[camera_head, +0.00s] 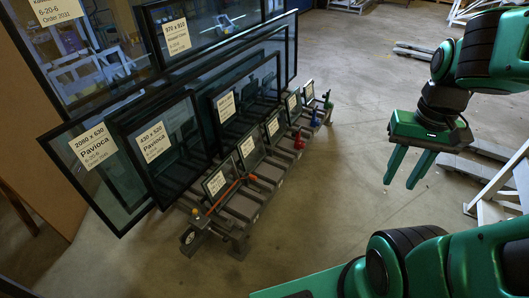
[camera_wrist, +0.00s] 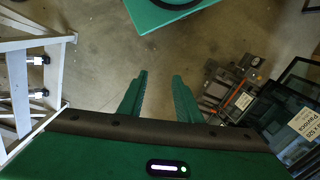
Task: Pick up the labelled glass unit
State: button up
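Several black-framed glass units with white labels lean on a rack (camera_head: 240,232) at the left of the head view. Large ones include a unit marked Pavioca 2080 x 630 (camera_head: 105,185), a smaller Pavioca unit (camera_head: 172,172) in front of it, and a tall unit (camera_head: 232,125). A row of small labelled units (camera_head: 246,147) stands along the rack's front. Which unit is meant, I cannot tell. My gripper (camera_head: 400,184) is open and empty, pointing down, well to the right of the rack. The wrist view shows its fingers (camera_wrist: 159,75) apart over bare floor, with a labelled unit (camera_wrist: 285,115) at right.
An orange bar (camera_head: 224,194) and red (camera_head: 299,140) and blue (camera_head: 314,118) parts sit on the rack. A white metal frame (camera_head: 500,180) stands at right; it also shows in the wrist view (camera_wrist: 62,75). Floor between rack and gripper is clear.

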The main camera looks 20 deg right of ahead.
aim_at(251, 150)
jog(key=z, duration=1.25)
jog(key=i, duration=2.65)
jog(key=u, duration=2.45)
